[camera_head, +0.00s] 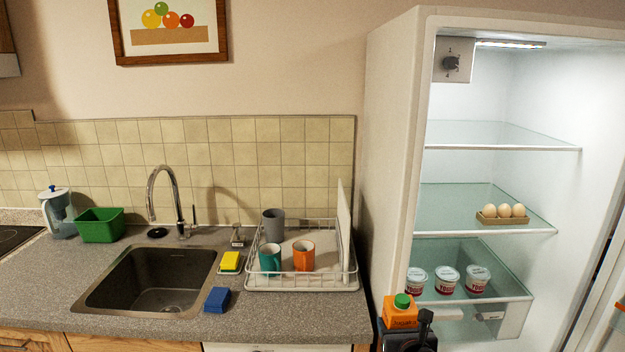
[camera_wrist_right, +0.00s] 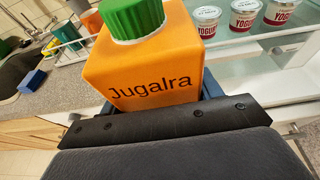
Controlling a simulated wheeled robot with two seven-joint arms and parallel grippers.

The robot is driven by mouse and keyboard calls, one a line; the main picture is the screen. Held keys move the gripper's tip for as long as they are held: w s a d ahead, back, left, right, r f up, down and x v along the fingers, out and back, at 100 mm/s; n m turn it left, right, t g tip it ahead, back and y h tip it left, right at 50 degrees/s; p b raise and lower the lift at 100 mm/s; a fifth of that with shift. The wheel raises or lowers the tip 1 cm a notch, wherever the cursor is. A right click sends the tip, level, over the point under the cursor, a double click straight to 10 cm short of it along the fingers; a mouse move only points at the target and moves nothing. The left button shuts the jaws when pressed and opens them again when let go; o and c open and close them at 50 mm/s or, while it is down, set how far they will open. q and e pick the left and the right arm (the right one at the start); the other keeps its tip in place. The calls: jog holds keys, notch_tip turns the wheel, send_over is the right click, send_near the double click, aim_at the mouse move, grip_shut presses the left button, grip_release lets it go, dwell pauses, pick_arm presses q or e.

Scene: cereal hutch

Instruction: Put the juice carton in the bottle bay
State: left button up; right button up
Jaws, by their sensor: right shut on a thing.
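The orange juice carton (camera_head: 400,312) with a green cap is at the bottom of the head view, in front of the open fridge. My right gripper (camera_head: 408,335) is shut on it and holds it upright or nearly so. In the right wrist view the carton (camera_wrist_right: 145,60) fills the middle, with the lettering "Jugalra" facing the camera, and the right gripper (camera_wrist_right: 165,118) lies across its lower part. The carton's lower part is hidden. The bottle bay cannot be made out clearly; part of the fridge door (camera_head: 612,310) shows at the right edge. My left gripper is not in view.
The fridge has glass shelves (camera_head: 490,135). Eggs in a tray (camera_head: 502,219) stand on the middle shelf, and yogurt cups (camera_head: 447,280) on the lower one. Left are a dish rack (camera_head: 300,286) with cups, a sink (camera_head: 150,280), a yellow sponge (camera_head: 230,261) and a blue sponge (camera_head: 217,299).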

jog(key=shift+w+r, duration=0.25)
jog(key=shift+r, duration=1)
jog(key=s+f, duration=0.7)
jog(key=f, duration=0.3)
jog(key=shift+d+f, duration=0.15)
jog(key=shift+f, duration=0.25)
jog(key=shift+r, duration=0.1)
dwell(0.5)
dwell(0.3)
